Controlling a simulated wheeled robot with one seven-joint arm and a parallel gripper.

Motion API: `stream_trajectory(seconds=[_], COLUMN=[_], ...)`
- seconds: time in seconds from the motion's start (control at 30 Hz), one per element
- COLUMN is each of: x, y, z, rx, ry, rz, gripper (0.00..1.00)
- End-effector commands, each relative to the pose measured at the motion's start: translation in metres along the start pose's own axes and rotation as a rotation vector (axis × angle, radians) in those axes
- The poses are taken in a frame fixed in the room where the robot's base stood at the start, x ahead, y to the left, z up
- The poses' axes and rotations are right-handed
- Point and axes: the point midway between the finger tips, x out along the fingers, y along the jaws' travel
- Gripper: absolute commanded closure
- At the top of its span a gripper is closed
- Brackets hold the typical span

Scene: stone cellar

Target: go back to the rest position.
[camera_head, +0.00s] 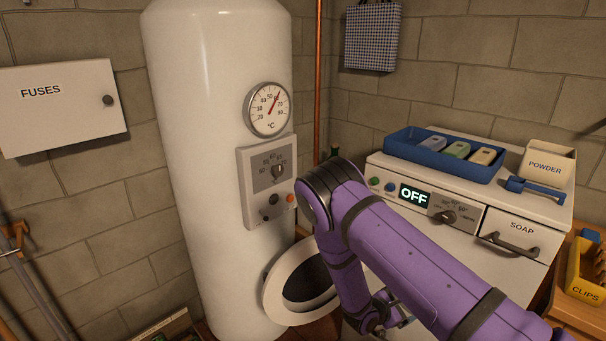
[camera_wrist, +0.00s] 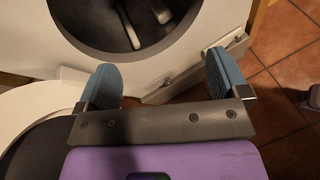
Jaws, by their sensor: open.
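My purple arm reaches down in front of the white washing machine (camera_head: 470,215). My gripper (camera_wrist: 163,78) is open, with its two blue fingers apart and nothing between them. In the head view my gripper (camera_head: 388,308) is low and partly hidden behind my own forearm. The wrist view shows the round drum opening (camera_wrist: 125,22) just beyond the fingertips, with pale paddles inside. The round washer door (camera_head: 275,295) stands open to the left. The machine's display reads OFF (camera_head: 414,196).
A white boiler (camera_head: 215,130) with a dial stands close left of my arm. A blue tray (camera_head: 410,150) with several coloured blocks, a powder box (camera_head: 546,165) and a blue scoop (camera_head: 530,188) sit on the machine. A yellow clips bin (camera_head: 584,285) is at right.

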Motion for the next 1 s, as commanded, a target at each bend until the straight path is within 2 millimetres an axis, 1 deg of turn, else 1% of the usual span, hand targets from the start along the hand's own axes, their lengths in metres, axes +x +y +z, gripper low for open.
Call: stream_trajectory(seconds=[0.03, 0.2, 0.43, 0.57, 0.6, 0.73, 1.0], x=[-0.006, -0.023, -0.048, -0.063, -0.068, -0.083, -0.119], y=[0.010, 0.028, 0.043, 0.046, 0.046, 0.044, 0.032], z=[0.017, 0.070, 0.141, 0.180, 0.193, 0.230, 0.304], rx=[0.051, 0.203, 0.405, 0.515, 0.550, 0.657, 0.876], ry=[-0.002, -0.007, -0.001, 0.012, 0.016, 0.034, 0.092], rz=[-0.025, -0.120, -0.248, -0.318, -0.340, -0.409, -0.543], gripper=[0.07, 0.07, 0.07, 0.07, 0.07, 0.07, 0.07])
